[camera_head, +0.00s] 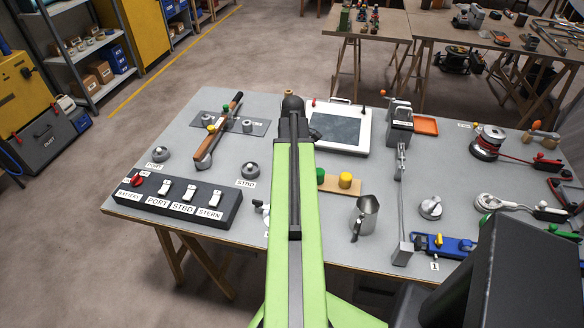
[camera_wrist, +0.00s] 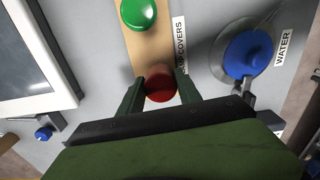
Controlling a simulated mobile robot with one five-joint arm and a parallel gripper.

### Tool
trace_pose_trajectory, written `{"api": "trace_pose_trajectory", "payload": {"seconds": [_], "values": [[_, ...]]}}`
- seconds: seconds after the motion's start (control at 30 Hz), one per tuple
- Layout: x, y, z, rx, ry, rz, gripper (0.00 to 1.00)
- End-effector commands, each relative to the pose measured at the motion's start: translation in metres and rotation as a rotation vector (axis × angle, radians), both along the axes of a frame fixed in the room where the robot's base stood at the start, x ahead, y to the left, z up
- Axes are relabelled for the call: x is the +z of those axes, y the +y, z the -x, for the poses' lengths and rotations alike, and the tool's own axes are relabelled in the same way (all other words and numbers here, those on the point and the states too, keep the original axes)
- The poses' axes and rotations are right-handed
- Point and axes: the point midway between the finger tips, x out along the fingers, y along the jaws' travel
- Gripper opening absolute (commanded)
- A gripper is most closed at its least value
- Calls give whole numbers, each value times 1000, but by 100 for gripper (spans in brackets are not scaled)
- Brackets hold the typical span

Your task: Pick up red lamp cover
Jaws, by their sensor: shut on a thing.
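The red lamp cover (camera_wrist: 159,88) is round and sits between the two fingers of my gripper (camera_wrist: 159,86) in the wrist view. The fingers are shut on it from both sides. It shows over the end of a wooden strip (camera_wrist: 149,48); I cannot tell whether it still touches the strip. A green cover (camera_wrist: 139,13) is on the strip just beyond. In the head view, my arm hides the red cover and the gripper; the green cover (camera_head: 320,175) and a yellow cover (camera_head: 345,180) show to the right of the arm.
A blue cap (camera_wrist: 248,54) labelled WATER is close to the right of my gripper. A framed screen (camera_head: 338,127) lies behind the strip. A switch panel (camera_head: 180,200) is at the table's front left.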

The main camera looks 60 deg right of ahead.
Motion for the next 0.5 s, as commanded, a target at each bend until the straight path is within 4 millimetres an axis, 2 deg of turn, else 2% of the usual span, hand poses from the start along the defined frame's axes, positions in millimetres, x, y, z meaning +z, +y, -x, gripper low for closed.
{"api": "trace_pose_trajectory", "payload": {"seconds": [0.03,0.07,0.3,0.5], "values": [[18,0,0,0,0,0,2],[24,0,0,0,0,0,2],[55,-3,59,-5,0,0,2],[76,-7,99,-2,0,0,2]]}}
